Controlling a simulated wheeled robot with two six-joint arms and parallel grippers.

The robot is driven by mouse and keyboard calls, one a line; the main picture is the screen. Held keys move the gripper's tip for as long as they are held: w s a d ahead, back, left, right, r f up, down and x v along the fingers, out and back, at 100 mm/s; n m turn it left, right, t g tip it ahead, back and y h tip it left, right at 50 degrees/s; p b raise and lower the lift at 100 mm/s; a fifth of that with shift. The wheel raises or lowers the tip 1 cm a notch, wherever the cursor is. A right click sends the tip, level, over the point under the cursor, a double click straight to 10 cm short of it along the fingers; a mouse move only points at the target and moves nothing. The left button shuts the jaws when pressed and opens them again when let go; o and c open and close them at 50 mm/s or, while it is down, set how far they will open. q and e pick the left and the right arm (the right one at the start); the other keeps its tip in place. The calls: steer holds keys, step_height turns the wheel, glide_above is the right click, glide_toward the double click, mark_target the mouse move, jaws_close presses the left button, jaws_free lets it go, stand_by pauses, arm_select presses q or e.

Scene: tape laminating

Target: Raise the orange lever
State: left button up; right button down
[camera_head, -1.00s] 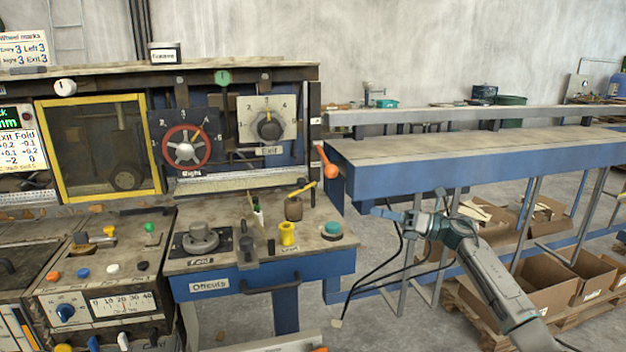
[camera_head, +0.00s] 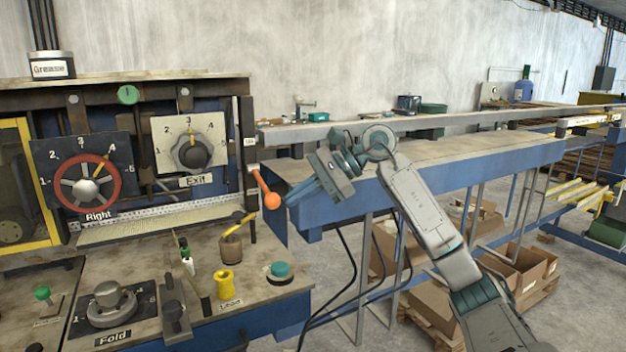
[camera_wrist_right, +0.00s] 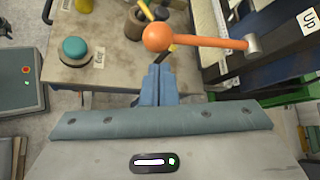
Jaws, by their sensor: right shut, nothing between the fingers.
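The orange lever (camera_head: 268,193) hangs from a pivot on the right side of the machine frame, its round knob at the lower end. In the right wrist view the lever (camera_wrist_right: 205,41) lies across the upper middle, knob to the left and metal pivot to the right. My right gripper (camera_head: 288,198) is shut and empty, its fingertips close to the right of the knob in the head view. In the right wrist view the shut fingers (camera_wrist_right: 159,72) point at the knob from just below it; whether they touch it I cannot tell. My left gripper is not in view.
A teal button (camera_head: 280,271), a yellow cup (camera_head: 226,284) and a brown pot (camera_head: 231,249) are on the worktop below the lever. A long blue-edged table (camera_head: 480,171) stands to the right. An "Up" label (camera_wrist_right: 308,18) shows near the pivot.

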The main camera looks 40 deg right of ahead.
steer(key=shift+x, duration=1.4)
steer(key=shift+p, duration=0.3)
steer(key=shift+r, duration=0.4)
steer(key=shift+s+r, duration=0.1)
steer(key=shift+r, duration=0.25)
step_height(320, 180, up, 10)
steer(key=w+p, duration=0.1)
steer(key=p, duration=0.6)
steer(key=shift+w+d, duration=0.25)
steer(key=shift+w, duration=0.05)
